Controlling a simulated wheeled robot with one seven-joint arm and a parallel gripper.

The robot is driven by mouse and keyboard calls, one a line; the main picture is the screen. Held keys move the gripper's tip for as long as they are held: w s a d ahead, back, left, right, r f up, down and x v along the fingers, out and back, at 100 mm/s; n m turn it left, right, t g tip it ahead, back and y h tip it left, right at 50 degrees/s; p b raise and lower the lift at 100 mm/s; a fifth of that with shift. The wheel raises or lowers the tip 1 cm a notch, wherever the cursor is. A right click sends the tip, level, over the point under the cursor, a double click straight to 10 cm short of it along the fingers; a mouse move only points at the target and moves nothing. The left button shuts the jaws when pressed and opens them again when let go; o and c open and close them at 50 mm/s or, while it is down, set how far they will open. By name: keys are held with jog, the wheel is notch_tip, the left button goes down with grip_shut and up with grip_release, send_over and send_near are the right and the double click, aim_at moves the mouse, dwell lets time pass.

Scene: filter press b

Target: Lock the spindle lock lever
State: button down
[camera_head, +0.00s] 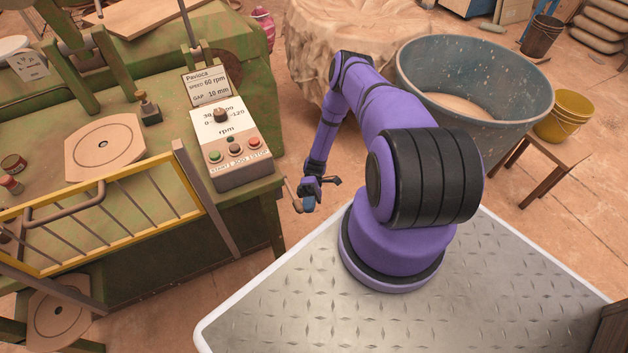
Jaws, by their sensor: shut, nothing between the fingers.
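A green machine (140,260) fills the left side. A thin upright lever (187,24) stands at its back, behind the sign reading "Pavloca, speed 60 rpm, gap 10 mm" (208,86). A small dark block with a brass-coloured knob (148,104) sits beside a round-marked plate (104,144). I cannot tell which of these, if either, is the spindle lock lever. My gripper (304,203) is small in view, shut and empty. It hangs low in front of my purple arm, right of the control box and apart from the machine.
The control box (232,150) has a dial and several buttons on the machine's right corner. A yellow barred guard (120,208) crosses the machine's front. A large grey tub (475,70), a wooden stool (545,155) and a yellow bucket (565,115) stand at right. Floor beside the machine is open.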

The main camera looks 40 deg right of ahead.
jog(key=v, duration=0.9)
jog(key=shift+f, duration=0.2)
jog(key=shift+w+d, duration=0.1)
jog(key=shift+w, duration=0.05)
